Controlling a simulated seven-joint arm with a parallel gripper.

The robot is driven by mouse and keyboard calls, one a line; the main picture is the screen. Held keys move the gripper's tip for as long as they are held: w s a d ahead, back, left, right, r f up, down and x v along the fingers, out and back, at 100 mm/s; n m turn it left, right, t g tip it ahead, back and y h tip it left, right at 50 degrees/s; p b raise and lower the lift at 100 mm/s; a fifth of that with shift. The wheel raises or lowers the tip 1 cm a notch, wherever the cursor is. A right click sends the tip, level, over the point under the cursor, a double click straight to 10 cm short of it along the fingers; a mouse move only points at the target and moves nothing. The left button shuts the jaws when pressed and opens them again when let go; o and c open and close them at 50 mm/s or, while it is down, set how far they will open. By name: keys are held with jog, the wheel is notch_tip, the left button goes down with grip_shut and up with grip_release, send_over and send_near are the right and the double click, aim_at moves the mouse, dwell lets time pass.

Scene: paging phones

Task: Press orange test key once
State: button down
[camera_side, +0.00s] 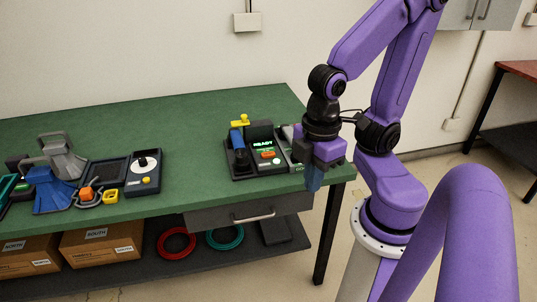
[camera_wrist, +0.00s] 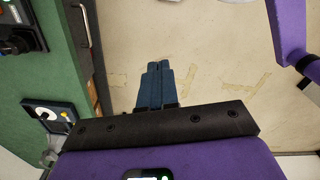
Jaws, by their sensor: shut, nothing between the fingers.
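The orange test key (camera_side: 267,155) sits on a dark paging phone console (camera_side: 240,172) at the right end of the green table in the side view. The console has a lit green display reading READY (camera_side: 263,143) and a blue handset (camera_side: 237,139) on its left. My gripper (camera_side: 314,181) points down beyond the table's front right edge, to the right of the console and apart from it. In the wrist view my gripper (camera_wrist: 158,68) shows its blue fingers together and empty, over the floor. The orange key cannot be made out in the wrist view.
The green table (camera_side: 190,125) has clear room left of the console. A dial box (camera_side: 143,172), a blue scoop-like item (camera_side: 50,190) and other small things stand further left. A drawer (camera_side: 250,213) is under the tabletop. Boxes (camera_side: 100,245) and coiled cables (camera_side: 176,243) lie on the lower shelf.

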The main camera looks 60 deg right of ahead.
jog(key=w+f+m+g+y, duration=0.2)
jog(key=w+f+m+y, duration=0.15)
jog(key=w+m, duration=0.85)
jog(key=m+t, duration=1)
jog(key=m, duration=1.2)
send_over(271, 154)
notch_tip(271, 154, down, 6)
jog(key=shift+f, duration=0.15)
jog(key=shift+f, duration=4.35)
jog(key=shift+f, duration=0.25)
